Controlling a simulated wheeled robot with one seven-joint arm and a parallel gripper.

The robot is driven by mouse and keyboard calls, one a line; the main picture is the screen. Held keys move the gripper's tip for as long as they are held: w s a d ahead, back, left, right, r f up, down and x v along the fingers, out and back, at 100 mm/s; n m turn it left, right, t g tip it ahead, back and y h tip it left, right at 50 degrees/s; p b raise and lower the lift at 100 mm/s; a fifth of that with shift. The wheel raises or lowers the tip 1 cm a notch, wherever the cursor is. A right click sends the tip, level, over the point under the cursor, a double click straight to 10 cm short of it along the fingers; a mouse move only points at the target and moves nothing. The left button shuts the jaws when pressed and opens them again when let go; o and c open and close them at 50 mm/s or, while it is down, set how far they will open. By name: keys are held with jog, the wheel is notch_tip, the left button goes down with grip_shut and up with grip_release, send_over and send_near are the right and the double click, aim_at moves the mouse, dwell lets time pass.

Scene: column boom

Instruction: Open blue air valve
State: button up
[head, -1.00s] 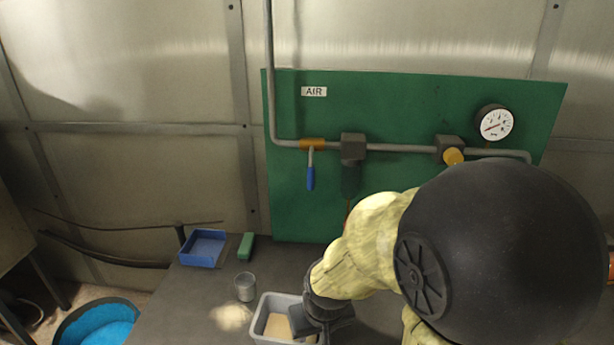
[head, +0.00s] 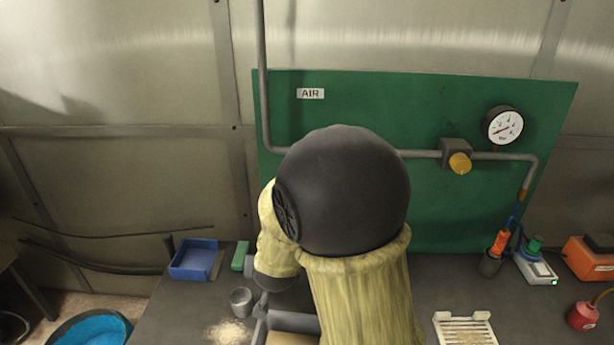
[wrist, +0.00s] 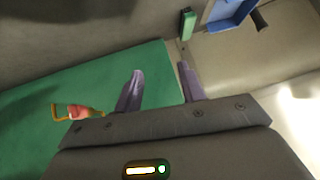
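The blue-handled air valve is not visible now; in the head view my arm covers the part of the green panel (head: 470,110) where it was seen earlier, below the AIR label (head: 310,93). In the wrist view my gripper (wrist: 162,82) has its two purple fingers apart, with nothing seen between them. The green panel (wrist: 60,135) fills the left of that view. A small orange-yellow looped part with a reddish piece (wrist: 78,112) shows left of the fingers; I cannot tell what it is. The fingers are not clearly visible in the head view.
The pressure gauge (head: 503,125) and yellow regulator knob (head: 460,163) are on the panel's right. The bench carries a blue tray (head: 193,260), green block (head: 240,256), metal cup (head: 241,302), grey bin (head: 292,321), white rack (head: 465,330) and red can (head: 582,316).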

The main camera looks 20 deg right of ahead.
jog(key=w+r+m+t+h+p, duration=0.1)
jog(key=r+m+h+p, duration=0.1)
jog(key=r+h, duration=0.3)
jog(key=w+d+r+m+t+h+p, duration=0.1)
jog(key=w+r+m+t+h+p, duration=0.1)
jog(key=r+h, duration=0.4)
jog(key=shift+w+d+m+h+p, duration=0.15)
jog(key=shift+m+h+p, duration=0.4)
jog(key=shift+m+h, duration=0.45)
jog(key=p+x, duration=0.6)
jog(key=x, duration=1)
jog(key=shift+w+d+r, duration=0.15)
jog(key=shift+w, duration=0.1)
jog(key=shift+w+d+p, duration=0.3)
jog(key=shift+w+d, duration=0.05)
grip_shut()
